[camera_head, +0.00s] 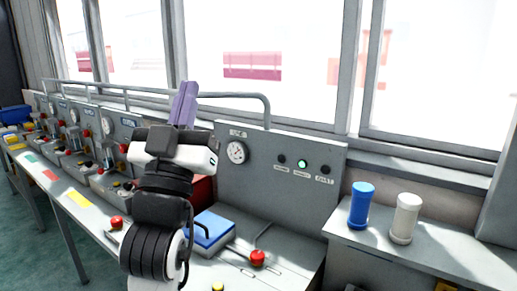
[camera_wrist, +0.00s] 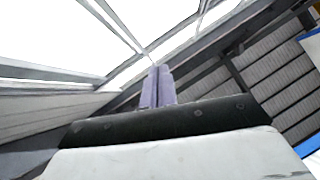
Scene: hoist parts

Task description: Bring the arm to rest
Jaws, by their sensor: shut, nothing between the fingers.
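My gripper (camera_head: 185,92) points upward in front of the window in the head view. Its two purple fingers are together with nothing between them. The wrist view shows the same fingers (camera_wrist: 158,76) side by side, pointing up toward the window frames and the roof. My arm rises in front of the long control bench and hides part of it. The gripper touches nothing that I can see.
The grey bench (camera_head: 290,221) carries a panel with a gauge (camera_head: 237,152) and a lit green lamp (camera_head: 302,164), a blue block (camera_head: 209,229) and a red knob (camera_head: 257,258). A blue cylinder (camera_head: 361,205) and a white cylinder (camera_head: 405,218) stand on the right-hand ledge. A grey rail (camera_head: 225,95) runs behind.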

